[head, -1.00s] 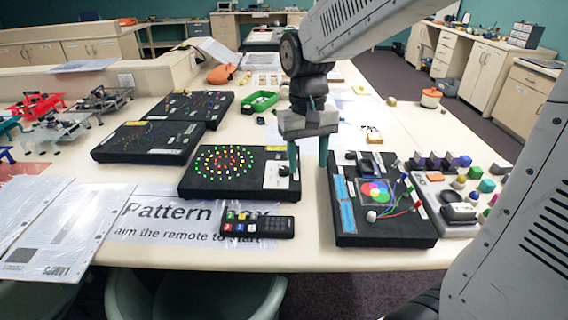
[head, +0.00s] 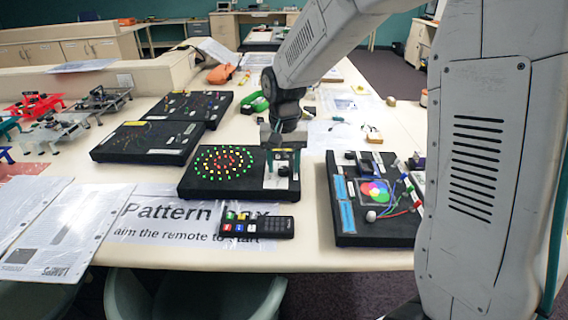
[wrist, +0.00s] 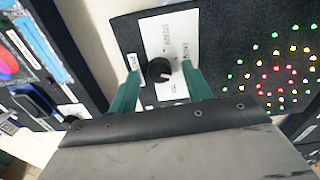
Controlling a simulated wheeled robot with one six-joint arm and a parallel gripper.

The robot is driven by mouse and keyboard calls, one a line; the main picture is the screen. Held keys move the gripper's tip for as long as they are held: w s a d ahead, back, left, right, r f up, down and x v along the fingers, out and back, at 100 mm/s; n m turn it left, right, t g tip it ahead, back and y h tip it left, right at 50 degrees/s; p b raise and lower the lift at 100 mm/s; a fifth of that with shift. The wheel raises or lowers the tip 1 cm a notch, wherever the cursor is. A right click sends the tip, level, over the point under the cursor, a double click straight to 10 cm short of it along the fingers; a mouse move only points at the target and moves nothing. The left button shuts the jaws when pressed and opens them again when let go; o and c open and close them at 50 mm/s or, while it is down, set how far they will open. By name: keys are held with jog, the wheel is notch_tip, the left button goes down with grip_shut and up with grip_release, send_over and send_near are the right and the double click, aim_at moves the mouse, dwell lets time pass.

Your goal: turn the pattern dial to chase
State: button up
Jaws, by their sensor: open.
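The pattern dial is a round black knob (wrist: 158,70) on a white label plate (wrist: 168,36) at one end of the black LED board (head: 205,184). Small printed words surround the knob, too small to read for sure; a light mark shows on its lower right edge. In the wrist view my gripper (wrist: 159,84) is open, with one green finger on each side of the knob and a gap showing on both sides. In the head view my gripper (head: 284,172) points down over the right end of the board, and the knob shows between the fingers.
A black remote (head: 257,227) lies on the table in front of the LED board. A board with a colour wheel (head: 345,226) stands to the right, across a strip of bare table. Other black boards (head: 146,141) stand behind to the left.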

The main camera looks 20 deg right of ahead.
jog(key=shift+f, duration=0.15)
jog(key=c, duration=1)
jog(key=shift+n, duration=0.3)
jog(key=n, duration=0.4)
jog(key=shift+n, duration=2.1)
